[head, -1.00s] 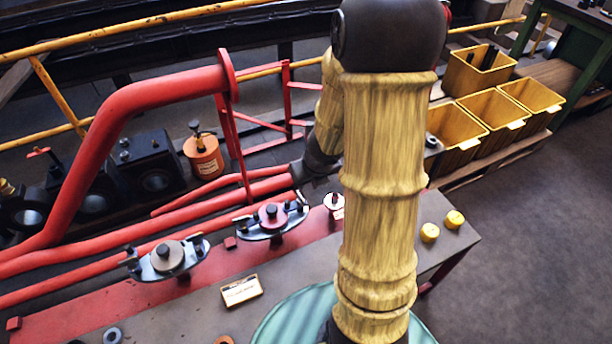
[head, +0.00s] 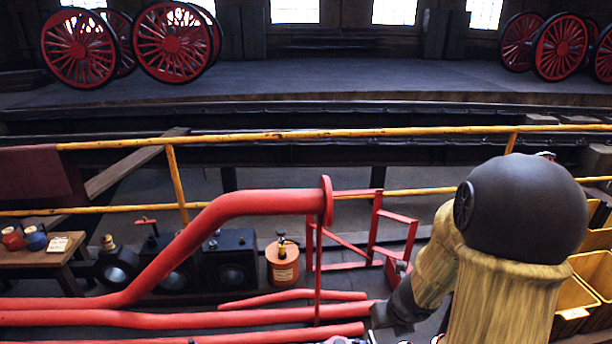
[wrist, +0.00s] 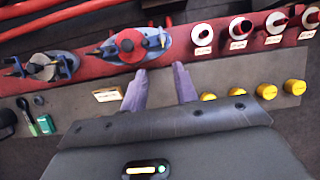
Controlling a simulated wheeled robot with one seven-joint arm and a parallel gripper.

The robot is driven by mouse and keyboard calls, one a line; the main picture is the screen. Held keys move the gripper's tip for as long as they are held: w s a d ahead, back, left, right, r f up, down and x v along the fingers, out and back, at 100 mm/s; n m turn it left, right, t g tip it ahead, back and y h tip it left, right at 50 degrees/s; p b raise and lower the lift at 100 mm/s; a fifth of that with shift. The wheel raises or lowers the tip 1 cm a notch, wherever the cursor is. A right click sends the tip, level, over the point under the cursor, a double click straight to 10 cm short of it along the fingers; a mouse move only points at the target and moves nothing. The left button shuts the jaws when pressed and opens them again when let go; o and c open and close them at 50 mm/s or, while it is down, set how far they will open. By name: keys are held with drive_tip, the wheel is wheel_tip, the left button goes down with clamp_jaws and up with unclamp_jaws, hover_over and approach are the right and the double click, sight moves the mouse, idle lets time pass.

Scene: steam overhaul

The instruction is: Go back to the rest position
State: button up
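My gripper (wrist: 161,88) shows in the wrist view with its two grey-purple fingers apart and nothing between them. It is above the grey bench (wrist: 75,110), short of a blue clamp-like fitting with a red centre (wrist: 130,44). In the head view my arm stands at the lower right, and the gripper itself is out of the picture.
A red pipe (head: 240,206) rises left of my arm, with a yellow railing (head: 300,136) behind. Yellow bins (head: 575,305) stand at the right.

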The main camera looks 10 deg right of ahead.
drive_tip(key=s+a+r+n+p, duration=0.2)
drive_tip(key=r+n, duration=0.3)
drive_tip(key=n, duration=0.7)
drive_tip(key=s+a+r+n+g+p, duration=0.1)
drive_tip(key=s+a+r+n+p, duration=0.2)
drive_tip(key=n, duration=0.8)
drive_tip(key=s+a+r+n+g+p, duration=0.1)
drive_tip(key=s+a+r+n+p, duration=0.2)
drive_tip(key=r+n, duration=0.4)
drive_tip(key=a+n+p, duration=0.1)
drive_tip(key=n, duration=0.4)
drive_tip(key=shift+s+r+n+p, duration=0.15)
drive_tip(key=shift+r+n+p, duration=0.15)
drive_tip(key=shift+p, duration=0.1)
